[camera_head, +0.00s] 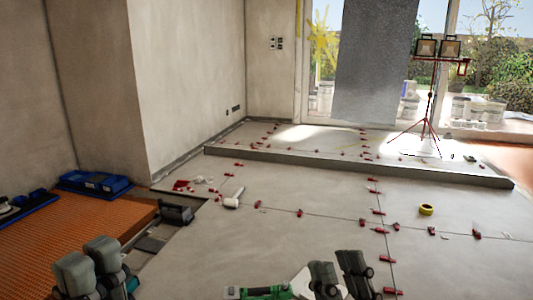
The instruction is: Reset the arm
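My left gripper (90,258) is at the lower left in the head view, its two dark finger pads side by side, over the edge of the orange mat. Its opening is hard to judge from this angle. My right gripper (340,268) is at the bottom, right of centre, above the grey tiled floor. Its two dark fingers stand a little apart at their tips, with nothing seen between them. A green and white tool (262,292) shows at the bottom edge just left of the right gripper; I cannot tell whether it touches my arm.
Red levelling clips (378,230) line the tile joints. A yellow tape roll (426,209) and a white cylinder (232,203) lie on the floor. Blue trays (96,183) and a black box (176,213) are left. A raised step (300,163) and a red lamp stand (429,115) are behind.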

